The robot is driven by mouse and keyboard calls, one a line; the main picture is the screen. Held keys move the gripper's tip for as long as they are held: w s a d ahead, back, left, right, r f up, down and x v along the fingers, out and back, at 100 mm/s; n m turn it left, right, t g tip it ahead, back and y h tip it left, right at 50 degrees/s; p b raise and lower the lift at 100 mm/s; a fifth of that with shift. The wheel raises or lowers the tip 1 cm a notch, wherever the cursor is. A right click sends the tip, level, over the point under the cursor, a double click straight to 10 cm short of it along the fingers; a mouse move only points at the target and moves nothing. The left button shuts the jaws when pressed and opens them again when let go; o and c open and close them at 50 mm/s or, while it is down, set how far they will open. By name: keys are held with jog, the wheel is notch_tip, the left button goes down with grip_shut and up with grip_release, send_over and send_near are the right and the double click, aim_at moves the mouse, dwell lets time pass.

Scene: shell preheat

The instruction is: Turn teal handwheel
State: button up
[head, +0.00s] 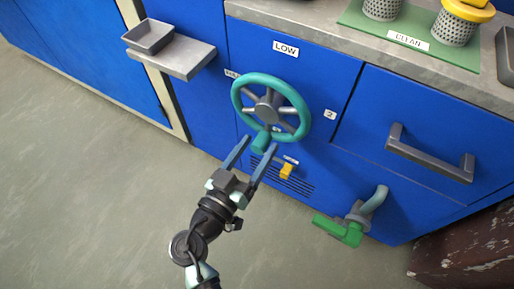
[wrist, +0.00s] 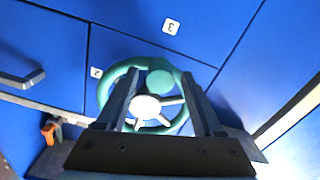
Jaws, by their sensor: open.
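The teal handwheel (head: 266,108) is mounted on the blue cabinet front, with a grey hub and spokes. A teal knob (head: 261,143) stands out from the lower part of its rim. My gripper (head: 260,147) is open, its two fingers reaching up to the wheel's lower edge, one on each side of the knob. In the wrist view the knob (wrist: 160,77) shows between the fingertips (wrist: 160,84), with the pale hub (wrist: 147,106) below it. I cannot tell whether a finger touches the knob.
A LOW label (head: 286,48) sits above the wheel and a 2 label (head: 330,114) to its right. A yellow lever (head: 286,172) is just below. A green-handled valve (head: 340,231) and a grey drawer handle (head: 430,157) are to the right. A grey shelf (head: 184,61) juts out upper left. The floor at left is clear.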

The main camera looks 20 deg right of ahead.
jog(key=shift+w+d, duration=0.2)
jog(key=shift+d, duration=0.05)
grip_shut()
dwell(1.4)
